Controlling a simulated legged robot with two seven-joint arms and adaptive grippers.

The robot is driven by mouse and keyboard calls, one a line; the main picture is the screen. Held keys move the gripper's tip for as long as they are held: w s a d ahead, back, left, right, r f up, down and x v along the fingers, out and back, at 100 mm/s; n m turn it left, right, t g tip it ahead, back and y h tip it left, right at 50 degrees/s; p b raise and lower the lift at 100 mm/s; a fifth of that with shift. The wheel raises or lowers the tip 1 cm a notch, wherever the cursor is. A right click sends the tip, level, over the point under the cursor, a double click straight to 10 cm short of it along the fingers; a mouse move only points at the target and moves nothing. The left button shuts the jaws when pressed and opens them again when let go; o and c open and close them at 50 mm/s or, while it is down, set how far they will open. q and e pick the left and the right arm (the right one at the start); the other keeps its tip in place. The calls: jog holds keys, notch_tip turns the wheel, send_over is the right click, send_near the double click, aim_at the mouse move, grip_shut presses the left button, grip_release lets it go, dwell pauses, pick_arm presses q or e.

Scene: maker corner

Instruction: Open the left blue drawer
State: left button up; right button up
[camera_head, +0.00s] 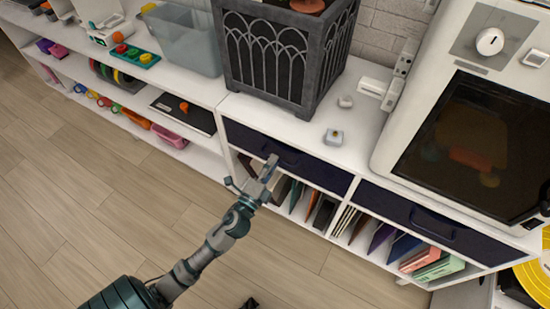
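The left blue drawer (325,175) is a dark navy front in the white cabinet, below the black lattice box. It looks closed, flush with the cabinet. Its dark handle (288,158) is partly hidden beside my gripper. My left gripper (268,170) is at the drawer's left half, its tip close to the handle. I cannot tell whether it touches the handle or how far its fingers are apart. A small dark part at the bottom edge (250,304) may be my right gripper; too little shows to tell its state.
A second navy drawer (420,218) is to the right, also closed. Folders and books (380,235) fill the cubbies below. The lattice box (280,55), a clear bin (180,40) and a white machine with a dark window (460,130) stand on top. The wooden floor in front is clear.

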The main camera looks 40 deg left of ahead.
pick_arm(q)
jog(key=shift+x, duration=0.95)
jog(key=shift+w+d, duration=0.1)
jog(key=shift+d, duration=0.05)
jog(key=shift+c, duration=0.2)
grip_shut()
